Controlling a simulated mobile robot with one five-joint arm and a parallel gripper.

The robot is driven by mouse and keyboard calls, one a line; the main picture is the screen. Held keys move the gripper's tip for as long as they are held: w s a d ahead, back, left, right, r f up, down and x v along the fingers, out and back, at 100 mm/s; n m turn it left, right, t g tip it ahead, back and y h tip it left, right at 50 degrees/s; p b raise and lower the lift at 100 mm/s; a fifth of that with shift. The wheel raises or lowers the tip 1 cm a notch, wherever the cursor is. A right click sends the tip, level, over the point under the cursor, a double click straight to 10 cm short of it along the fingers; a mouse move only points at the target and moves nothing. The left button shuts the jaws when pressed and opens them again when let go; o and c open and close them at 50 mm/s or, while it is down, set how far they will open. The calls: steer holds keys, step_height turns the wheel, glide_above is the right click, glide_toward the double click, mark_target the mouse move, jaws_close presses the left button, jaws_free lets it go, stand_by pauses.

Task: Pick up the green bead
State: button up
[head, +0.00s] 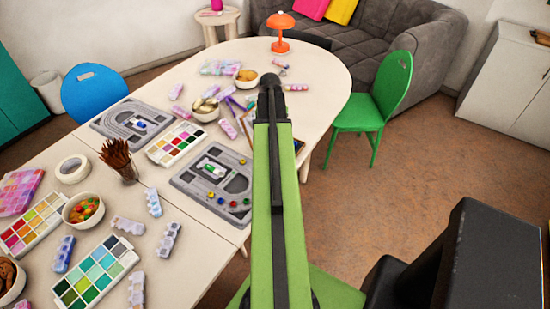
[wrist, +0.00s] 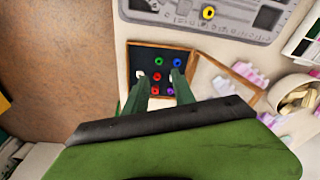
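The green bead (wrist: 157,62) lies in a small dark tray with a wooden rim (wrist: 133,48) in the wrist view, near the tray's upper side. Blue, red and purple beads lie around it. My gripper (wrist: 158,77) is open, its two green fingers pointing into the tray. The bead lies beyond the fingertips in the picture and is not held. The fingers cover part of the tray. In the head view my arm hides most of the tray, and only its right part (head: 298,147) shows.
A grey board (wrist: 200,22) with a yellow bead (wrist: 208,12) lies close to the tray. A bowl (wrist: 292,97) and lilac pieces are to the right. In the head view, paint sets, bowls and an orange lamp (head: 281,28) crowd the table. Open floor lies right.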

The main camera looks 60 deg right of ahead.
steer(key=f+b, duration=0.4)
steer(key=f, duration=0.1)
steer(key=d+f+b, duration=0.1)
steer(key=f+b, duration=0.1)
steer(key=f, duration=0.1)
steer(key=shift+w, duration=0.1)
steer(key=f+b, duration=0.2)
steer(key=d+f+b, duration=0.1)
steer(key=f+b, duration=0.2)
steer(key=shift+w+d+f+b, duration=0.1)
steer(key=shift+d+f+b, duration=0.1)
steer(key=shift+b, duration=0.15)
steer(key=shift+r, duration=0.2)
jaws_close()
